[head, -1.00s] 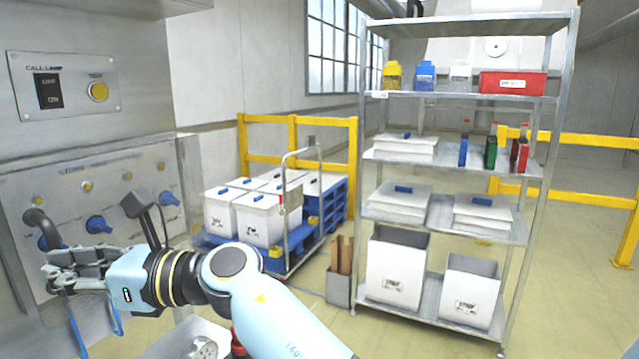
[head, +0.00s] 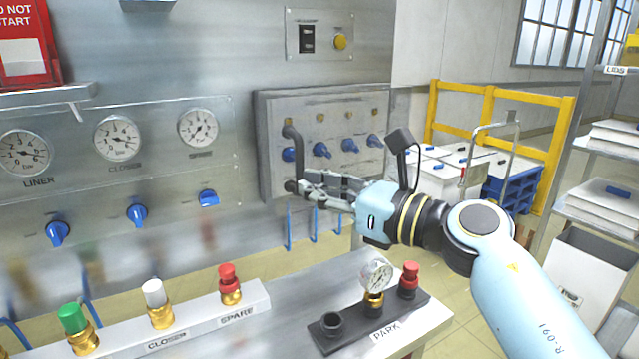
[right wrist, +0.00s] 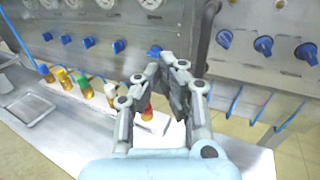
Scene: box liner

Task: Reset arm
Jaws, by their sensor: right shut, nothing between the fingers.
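My right gripper (head: 300,187) is shut and empty in the head view. It is held in the air in front of the grey valve box with blue knobs (head: 321,150), above the bench. In the right wrist view my right gripper's fingers (right wrist: 168,72) point at the metal panel, with a red-topped fitting (right wrist: 148,110) partly hidden behind them. My left gripper is not in the head view.
The bench carries a rail (head: 205,320) with green, white and red-topped fittings and a dark PARK block (head: 368,322) with a gauge and a red-topped fitting. Gauges and blue knobs line the panel. A shelf rack and yellow railing (head: 503,107) stand at right.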

